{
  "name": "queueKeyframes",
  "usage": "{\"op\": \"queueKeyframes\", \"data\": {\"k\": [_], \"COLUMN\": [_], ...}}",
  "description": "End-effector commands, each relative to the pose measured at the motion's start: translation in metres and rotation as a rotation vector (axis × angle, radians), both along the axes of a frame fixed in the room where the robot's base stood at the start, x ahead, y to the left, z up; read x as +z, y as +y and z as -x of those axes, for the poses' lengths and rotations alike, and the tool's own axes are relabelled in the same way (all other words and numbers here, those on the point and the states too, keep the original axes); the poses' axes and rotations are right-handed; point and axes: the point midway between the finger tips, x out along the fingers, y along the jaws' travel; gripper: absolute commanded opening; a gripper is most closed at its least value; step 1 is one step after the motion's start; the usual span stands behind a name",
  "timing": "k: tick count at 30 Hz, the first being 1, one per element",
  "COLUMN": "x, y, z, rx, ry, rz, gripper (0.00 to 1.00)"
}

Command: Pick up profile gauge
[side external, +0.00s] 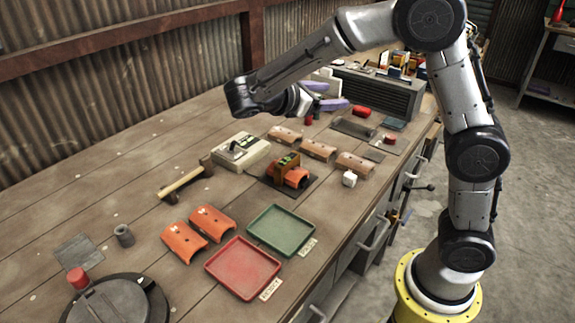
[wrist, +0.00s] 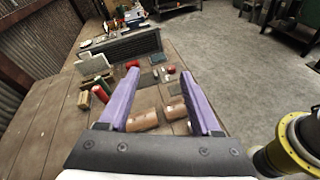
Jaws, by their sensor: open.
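I cannot tell for certain which thing is the profile gauge. A brown block with a green top (side external: 287,163) looks most like it. It stands over an orange curved piece (side external: 298,178) on a dark mat (side external: 268,181) in the side view. I cannot make it out in the wrist view. My gripper (side external: 325,95) is open, with its purple fingers high above the far part of the bench, up and to the right of the block. In the wrist view my gripper (wrist: 160,70) has nothing between its fingers.
Brown curved pieces (side external: 319,150) lie in a row behind the block. A grey device (side external: 240,151) and a wooden bar stand (side external: 184,183) are left. A red tray (side external: 243,267), green tray (side external: 281,230) and two orange pieces (side external: 212,222) lie in front. The left bench is mostly clear.

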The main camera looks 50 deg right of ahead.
Motion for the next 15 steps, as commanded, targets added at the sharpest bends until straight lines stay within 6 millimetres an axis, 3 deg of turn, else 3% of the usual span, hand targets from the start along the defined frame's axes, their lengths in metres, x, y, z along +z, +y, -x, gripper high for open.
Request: {"op": "queueKeyframes", "data": {"k": [1,6,10,15], "x": [-0.013,-0.056,-0.091,-0.116], "y": [0.011,0.045,0.065,0.077], "z": [-0.019,-0.063,-0.077,-0.078], "rx": [0.036,0.140,0.193,0.224], "ry": [0.059,0.184,0.258,0.311], "rz": [0.057,0.194,0.236,0.257], "gripper": [0.65,0.65,0.65,0.65]}}
